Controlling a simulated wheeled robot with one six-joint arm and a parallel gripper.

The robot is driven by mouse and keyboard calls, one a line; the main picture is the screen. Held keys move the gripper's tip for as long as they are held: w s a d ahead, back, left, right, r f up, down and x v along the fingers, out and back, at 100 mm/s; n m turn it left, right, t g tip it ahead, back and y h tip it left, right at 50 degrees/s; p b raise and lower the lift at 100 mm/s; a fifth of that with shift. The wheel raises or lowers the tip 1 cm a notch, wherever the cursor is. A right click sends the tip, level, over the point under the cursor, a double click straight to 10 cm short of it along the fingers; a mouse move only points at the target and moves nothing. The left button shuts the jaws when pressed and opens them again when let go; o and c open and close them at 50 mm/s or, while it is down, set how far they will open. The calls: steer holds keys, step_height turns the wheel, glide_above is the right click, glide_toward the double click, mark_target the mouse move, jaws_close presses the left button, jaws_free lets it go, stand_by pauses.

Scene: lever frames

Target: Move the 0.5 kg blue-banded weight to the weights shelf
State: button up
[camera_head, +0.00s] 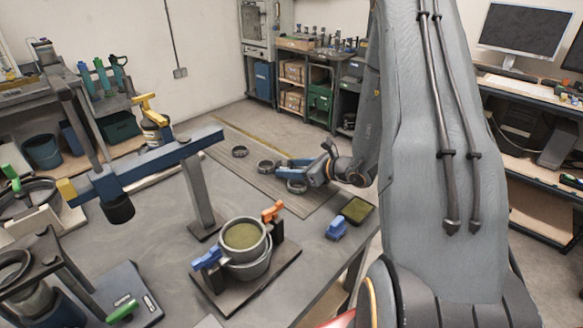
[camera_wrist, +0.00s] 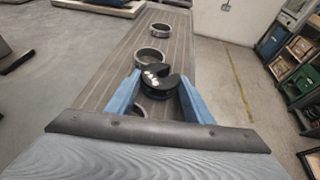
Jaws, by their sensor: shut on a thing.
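In the wrist view my gripper (camera_wrist: 163,98) has its blue fingers shut on a dark slotted weight (camera_wrist: 168,76) with pale markings on top. A band colour is hard to make out. The weight is between the fingertips above a grey striped board (camera_wrist: 115,75) with several dark rings on it. One ring (camera_wrist: 152,56) lies just beyond the weight, and another (camera_wrist: 135,111) is partly hidden below the fingers. In the head view my gripper (camera_head: 292,163) reaches over the board (camera_head: 318,191) near its rings. Whether the weight touches anything below is unclear.
In the head view a grey bench (camera_head: 170,240) carries a beam balance (camera_head: 150,160) and a round pot (camera_head: 245,258) in a stand with orange and blue clamps. A blue block (camera_head: 337,228) lies near the bench edge. Shelves with boxes (camera_head: 293,72) stand behind.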

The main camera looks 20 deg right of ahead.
steer(key=shift+f, duration=0.2)
steer(key=o, duration=1.2)
